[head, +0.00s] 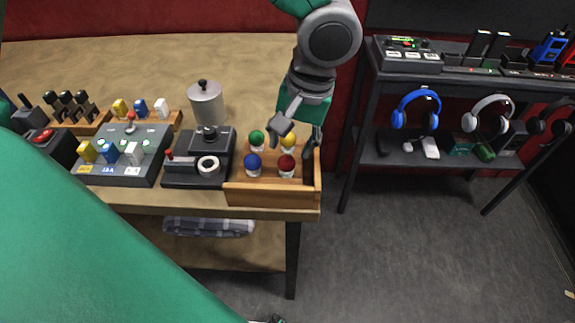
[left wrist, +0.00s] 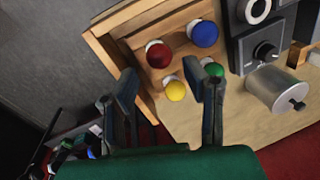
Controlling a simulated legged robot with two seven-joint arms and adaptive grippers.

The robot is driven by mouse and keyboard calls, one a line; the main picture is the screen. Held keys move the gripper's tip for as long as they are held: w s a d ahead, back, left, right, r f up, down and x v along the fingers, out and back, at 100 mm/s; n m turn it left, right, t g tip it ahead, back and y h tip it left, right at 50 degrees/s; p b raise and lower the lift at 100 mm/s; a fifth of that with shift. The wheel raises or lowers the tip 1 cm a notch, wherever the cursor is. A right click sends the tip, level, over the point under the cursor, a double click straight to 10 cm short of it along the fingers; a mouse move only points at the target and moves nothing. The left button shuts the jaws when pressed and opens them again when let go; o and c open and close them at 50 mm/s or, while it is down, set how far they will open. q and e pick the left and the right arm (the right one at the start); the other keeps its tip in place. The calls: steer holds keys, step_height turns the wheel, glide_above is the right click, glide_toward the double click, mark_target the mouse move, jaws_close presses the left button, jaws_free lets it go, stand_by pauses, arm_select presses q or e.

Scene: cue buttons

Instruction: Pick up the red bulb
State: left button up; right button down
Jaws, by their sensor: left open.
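The red bulb (head: 287,164) stands in the front right of a wooden box (head: 275,193) on the table; it also shows in the left wrist view (left wrist: 159,56). A blue bulb (head: 253,163) is to its left, a yellow bulb (head: 288,139) behind it and a green bulb (head: 256,138) diagonally behind. All have white bases. My left gripper (head: 298,134) is open and empty over the back right of the box, around the yellow bulb's side in the picture. In the left wrist view its fingers (left wrist: 163,76) are apart, with the red bulb beyond them. My right gripper is not in view.
A black device with a dial (head: 201,164) stands directly left of the box, with a grey canister (head: 207,103) behind. A switch panel (head: 123,165) is farther left. A dark shelf (head: 400,158) with headphones stands to the right, across a floor gap.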

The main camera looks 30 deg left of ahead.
mark_target(289, 158)
arm_select(q)
steer(key=shift+w+a+f, duration=0.1)
steer(key=shift+w+f, duration=0.15)
steer(key=shift+f, duration=0.75)
steer(key=shift+a+f, duration=0.2)
steer(key=shift+f, duration=0.65)
steer(key=shift+a+f, duration=0.2)
steer(key=shift+f, duration=0.65)
steer(key=shift+a+f, duration=0.2)
steer(key=shift+f, duration=0.65)
steer(key=shift+s+d, duration=0.1)
steer(key=c, duration=0.8)
